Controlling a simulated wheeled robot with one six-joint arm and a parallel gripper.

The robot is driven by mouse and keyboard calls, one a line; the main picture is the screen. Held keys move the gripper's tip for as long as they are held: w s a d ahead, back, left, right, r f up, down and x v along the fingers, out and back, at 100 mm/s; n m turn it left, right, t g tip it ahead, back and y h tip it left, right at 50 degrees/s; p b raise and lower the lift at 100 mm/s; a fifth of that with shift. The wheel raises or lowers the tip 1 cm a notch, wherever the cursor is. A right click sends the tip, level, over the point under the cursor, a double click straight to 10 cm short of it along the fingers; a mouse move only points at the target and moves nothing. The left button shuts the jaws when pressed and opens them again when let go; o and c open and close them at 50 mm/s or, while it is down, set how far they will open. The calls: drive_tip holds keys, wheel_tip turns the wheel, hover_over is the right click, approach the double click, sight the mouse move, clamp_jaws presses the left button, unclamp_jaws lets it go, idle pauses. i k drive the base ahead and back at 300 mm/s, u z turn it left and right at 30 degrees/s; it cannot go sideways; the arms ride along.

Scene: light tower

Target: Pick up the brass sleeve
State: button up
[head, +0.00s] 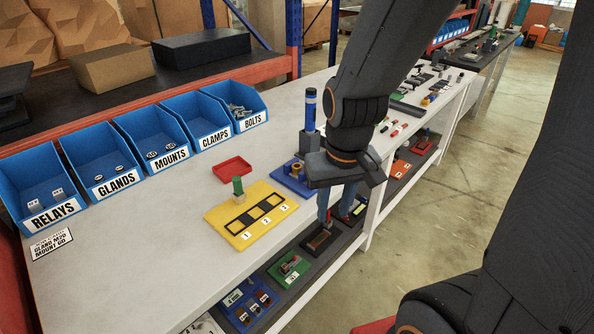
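A small brass-coloured ring-like piece (296,168), which looks like the brass sleeve, sits on a blue plate (290,182) on the white workbench. My gripper (335,208) points down just right of the blue plate, near the bench's front edge. Its two fingers stand apart with a gap between them, and nothing clear shows in the gap. The gripper body hides part of the blue plate's right side. The gripper is apart from the brass piece.
A dark blue cylinder (310,110) stands upright behind the gripper. A yellow numbered fixture (215,220) with a green piece (238,186) and a red tray (233,170) lie left. Blue labelled bins (118,190) line the back. A lower shelf holds boards.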

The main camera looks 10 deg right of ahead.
sight(296, 167)
drive_tip(key=z, duration=2.15)
drive_tip(key=i, duration=1.25)
drive_tip(key=u, duration=2.7)
